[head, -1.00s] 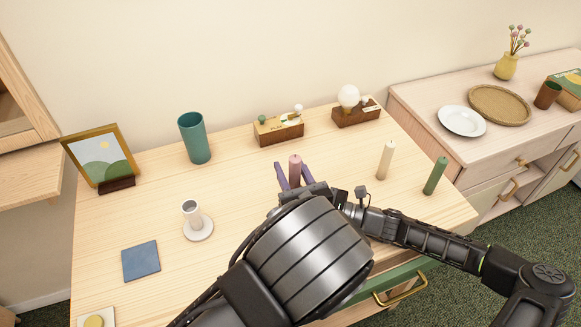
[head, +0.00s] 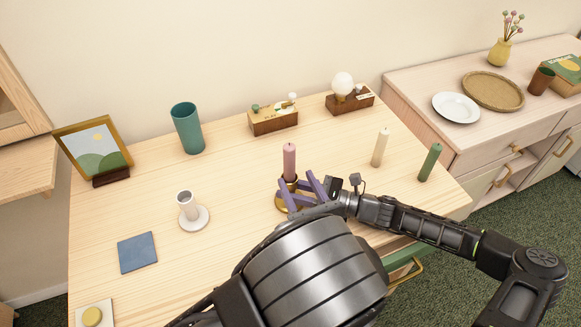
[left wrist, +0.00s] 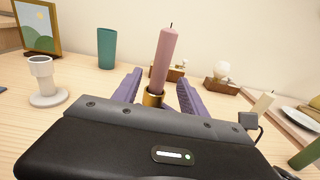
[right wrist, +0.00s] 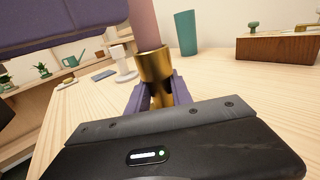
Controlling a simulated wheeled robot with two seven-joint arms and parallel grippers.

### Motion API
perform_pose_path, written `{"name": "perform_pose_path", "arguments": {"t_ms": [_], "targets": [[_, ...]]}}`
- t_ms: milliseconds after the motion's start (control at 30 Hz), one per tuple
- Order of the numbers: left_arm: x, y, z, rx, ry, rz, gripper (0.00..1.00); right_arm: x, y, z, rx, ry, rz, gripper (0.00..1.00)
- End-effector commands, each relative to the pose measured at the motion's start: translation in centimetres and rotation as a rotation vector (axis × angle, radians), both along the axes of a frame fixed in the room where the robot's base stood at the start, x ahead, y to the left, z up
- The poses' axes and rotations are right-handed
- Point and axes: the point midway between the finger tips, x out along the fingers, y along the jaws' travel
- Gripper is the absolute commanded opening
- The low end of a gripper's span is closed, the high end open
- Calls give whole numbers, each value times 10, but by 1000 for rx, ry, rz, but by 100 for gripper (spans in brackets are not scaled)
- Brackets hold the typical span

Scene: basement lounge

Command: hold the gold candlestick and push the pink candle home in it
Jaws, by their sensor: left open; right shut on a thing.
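The pink candle (head: 289,162) stands upright with its lower end in the cup of the gold candlestick (head: 281,203). How deep it sits is hidden inside the cup. In the right wrist view my right gripper (right wrist: 155,92) is shut on the candlestick (right wrist: 154,65) just below its cup, with the candle (right wrist: 142,22) rising above. My left gripper (head: 297,178) is open, on the near side of the candle. In the left wrist view its purple fingers (left wrist: 159,78) are spread to either side of the candle (left wrist: 165,57) and the gold cup (left wrist: 153,97), apart from the candle.
A cream candle (head: 381,148) and a green candle (head: 430,162) stand at the right. A white candle holder (head: 194,216) and a blue coaster (head: 137,252) are at the left. A teal cup (head: 187,129), picture frame (head: 93,150) and wooden boxes (head: 273,122) line the back.

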Motion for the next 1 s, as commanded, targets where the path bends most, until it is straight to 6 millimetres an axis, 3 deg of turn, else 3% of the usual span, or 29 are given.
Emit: {"name": "perform_pose_path", "arguments": {"t_ms": [100, 267, 1000], "targets": [[-17, -7, 1, 0, 0, -3, 50, 0, 0, 0, 0, 0, 0, 0], [-27, -10, 1, 0, 0, 0, 50, 0, 0, 0, 0, 0, 0, 0], [-28, -10, 1, 0, 0, 0, 50, 0, 0, 0, 0, 0, 0, 0]]}}
